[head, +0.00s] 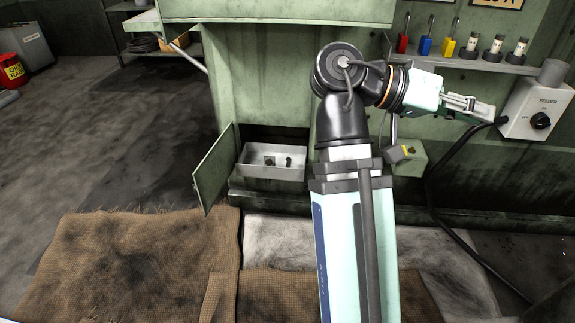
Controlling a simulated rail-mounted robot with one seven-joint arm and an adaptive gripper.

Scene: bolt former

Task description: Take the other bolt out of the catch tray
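The catch tray (257,172) is a pale open box in the low opening of the green machine. Two small dark things, likely bolts, show in it: a left one (269,161) against a lighter patch and a right one (289,162). Their exact shape is too small to make out. My gripper (486,110) is far up and right of the tray, pointing right toward the feeder box. It is seen side-on, so I cannot tell whether its fingers are open or hold anything.
A green door (213,170) stands open left of the tray. The grey feeder box (537,108) with a black knob and cable is by my gripper. Padlocks (425,46) and small bottles sit on a shelf above. A yellow-marked green box (408,155) is below. Brown sacking (140,265) covers the floor.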

